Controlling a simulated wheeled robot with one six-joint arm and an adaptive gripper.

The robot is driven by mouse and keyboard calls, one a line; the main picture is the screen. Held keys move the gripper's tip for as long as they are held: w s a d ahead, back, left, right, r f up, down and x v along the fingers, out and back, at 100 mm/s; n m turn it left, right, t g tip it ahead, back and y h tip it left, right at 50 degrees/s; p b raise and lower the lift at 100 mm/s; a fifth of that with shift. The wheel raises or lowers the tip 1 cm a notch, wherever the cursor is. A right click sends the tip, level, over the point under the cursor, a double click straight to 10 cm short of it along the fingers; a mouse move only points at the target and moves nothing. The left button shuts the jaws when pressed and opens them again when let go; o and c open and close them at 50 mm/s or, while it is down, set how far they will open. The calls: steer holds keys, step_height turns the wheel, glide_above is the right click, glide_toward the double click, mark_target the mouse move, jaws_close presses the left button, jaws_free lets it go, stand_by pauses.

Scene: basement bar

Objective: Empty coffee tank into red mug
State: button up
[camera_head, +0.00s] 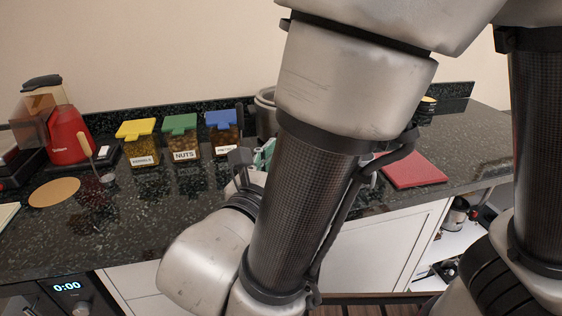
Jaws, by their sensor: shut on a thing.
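My arm crosses the middle of the view and hides much of the counter. Only a small dark part of my gripper (240,159) shows, left of the arm link, above the counter. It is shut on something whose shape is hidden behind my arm. A red coffee appliance (69,137) stands at the left end of the counter. A brownish see-through tank (32,121) is at its left side, well away from my gripper. I cannot make out a red mug.
Jars with yellow (137,129), green (180,124) and blue (221,118) lids stand at the back. A metal pot (266,112) is partly hidden. A round tan board (54,192) lies front left, a red board (416,170) right. The dark counter (125,222) is clear in front.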

steer(key=shift+a, duration=0.1)
steer(key=shift+w, duration=0.1)
steer(key=shift+w+d+r+g+y, duration=0.25)
steer(key=shift+w+r+g+y, duration=0.1)
steer(key=shift+w+g, duration=0.4)
steer(key=shift+w+d+g, duration=0.2)
steer(key=shift+w+g, duration=0.65)
steer(key=shift+g, duration=0.1)
steer(key=w+f+g+y, duration=0.1)
steer(key=w+g, duration=0.1)
steer(key=g, duration=0.1)
steer(key=w+d+g+y, duration=0.1)
steer(key=w+g, duration=0.1)
steer(key=g, duration=0.1)
steer(key=w+f+n+g+y, duration=0.1)
steer(key=w+g, duration=0.1)
steer(key=g, duration=0.2)
steer(key=shift+w+d+f+p, duration=0.25)
steer(key=shift+w+f+p, duration=0.05)
steer(key=shift+f+p, duration=0.1)
steer(key=shift+w+d+r+g+y, duration=0.1)
steer(key=shift+w+d+g+y, duration=0.1)
steer(key=shift+w+g, duration=0.25)
steer(key=shift+w+d+r+g+y, duration=0.1)
steer(key=shift+w+g+y, duration=0.05)
steer(key=shift+w+g, duration=0.25)
steer(key=shift+w+f+g+y+p, duration=0.3)
steer(key=shift+f+g+p, duration=0.3)
steer(key=shift+f+g, duration=0.2)
